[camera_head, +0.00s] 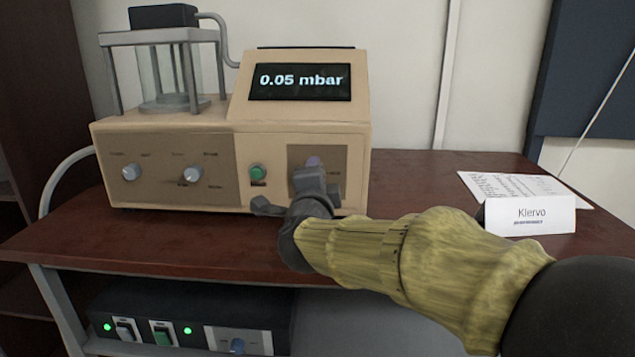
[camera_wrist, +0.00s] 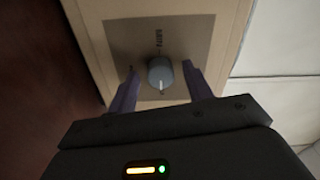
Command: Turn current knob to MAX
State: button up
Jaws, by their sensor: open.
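A grey-blue round knob (camera_wrist: 160,72) sits on a brown panel with a small printed label above it in the wrist view. Its white pointer mark is on the lower side in that picture. My gripper (camera_wrist: 160,67) is open, with one purple finger on each side of the knob. Gaps show between fingers and knob, so it is not gripped. In the head view my gripper (camera_head: 313,164) is in front of the right-hand panel (camera_head: 335,154) of the beige machine (camera_head: 300,120) and hides the knob there. The label is too small to read surely.
The machine's display (camera_head: 300,80) reads 0.05 mbar. A glass chamber (camera_head: 165,75) stands on top. A name card (camera_head: 530,216) and paper sheet (camera_head: 515,186) lie right on the table.

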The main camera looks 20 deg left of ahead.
jog(key=shift+s, duration=0.1)
jog(key=p+v, duration=0.2)
jog(key=v, duration=1.5)
jog(key=shift+p, duration=0.3)
jog(key=shift+f, duration=0.1)
